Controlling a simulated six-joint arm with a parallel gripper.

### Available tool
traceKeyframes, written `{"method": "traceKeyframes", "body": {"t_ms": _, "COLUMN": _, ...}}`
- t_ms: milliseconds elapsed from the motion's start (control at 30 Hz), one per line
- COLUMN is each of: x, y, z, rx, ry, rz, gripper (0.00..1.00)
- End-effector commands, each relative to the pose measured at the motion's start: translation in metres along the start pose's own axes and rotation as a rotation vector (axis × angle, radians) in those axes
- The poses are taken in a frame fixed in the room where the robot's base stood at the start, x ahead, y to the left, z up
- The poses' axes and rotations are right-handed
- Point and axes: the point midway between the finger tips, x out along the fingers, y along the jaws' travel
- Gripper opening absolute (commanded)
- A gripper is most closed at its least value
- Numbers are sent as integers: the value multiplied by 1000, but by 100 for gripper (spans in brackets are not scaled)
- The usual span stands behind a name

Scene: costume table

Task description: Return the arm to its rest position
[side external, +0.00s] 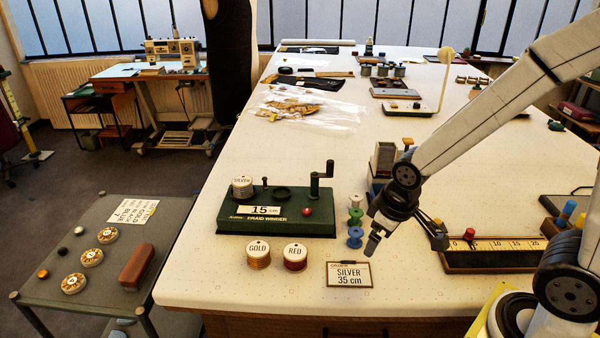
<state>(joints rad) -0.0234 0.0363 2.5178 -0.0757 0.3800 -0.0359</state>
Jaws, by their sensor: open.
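My arm reaches in from the upper right and bends down at a dark wrist joint. My gripper (373,246) hangs over the white table (200,268), beside a short column of green and blue spools (355,238) and above the order card (348,274) reading SILVER 35 cm. Its jaws are open, and I see nothing held between them. The green braid winder (277,222) stands to the left, with a SILVER spool (242,187) on its left end and a display reading 15 cm. No rest mark for the arm is identifiable.
GOLD (258,255) and RED (295,257) spools stand before the winder. A measuring board (490,256) lies to the right. An upright box (383,160) stands behind my gripper. A grey side table (105,262) holds buttons and a brown block. Mid-table is mostly clear.

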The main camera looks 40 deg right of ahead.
Motion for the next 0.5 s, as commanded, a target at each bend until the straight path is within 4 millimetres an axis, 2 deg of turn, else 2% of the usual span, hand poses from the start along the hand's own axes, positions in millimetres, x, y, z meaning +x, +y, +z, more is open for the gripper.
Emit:
{"method": "traceKeyframes", "body": {"t_ms": 167, "x": -3, "y": 1, "z": 9, "rx": 125, "ry": 23, "rz": -20, "gripper": 100}}
{"method": "traceKeyframes", "body": {"t_ms": 500, "x": -3, "y": 1, "z": 9, "rx": 132, "ry": 24, "rz": -22, "gripper": 100}}
